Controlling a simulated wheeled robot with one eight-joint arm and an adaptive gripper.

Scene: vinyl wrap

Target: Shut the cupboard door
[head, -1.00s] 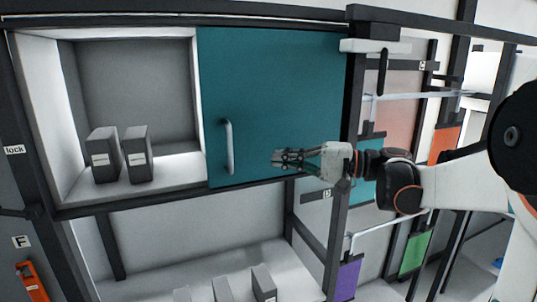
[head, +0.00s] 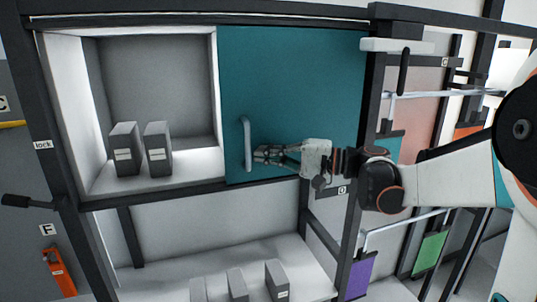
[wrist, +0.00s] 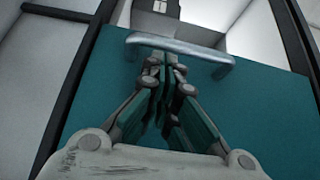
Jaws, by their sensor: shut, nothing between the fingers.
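The cupboard (head: 70,110) has a teal sliding door (head: 310,80) covering its right half, while its left half stands open. An upright metal bar handle (head: 246,143) is near the door's left edge. My gripper (head: 258,154) points left in front of the door, its fingertips just right of the handle's lower half. It is shut and holds nothing. In the wrist view the handle (wrist: 195,50) crosses just ahead of the shut fingertips (wrist: 158,58). I cannot tell whether they touch it.
Two grey binders (head: 142,150) stand inside the open half. Several more grey boxes (head: 238,284) stand on the lower shelf. A dark frame post (head: 370,130) and hanging coloured panels are on the right. A black lever (head: 20,201) sticks out at the left.

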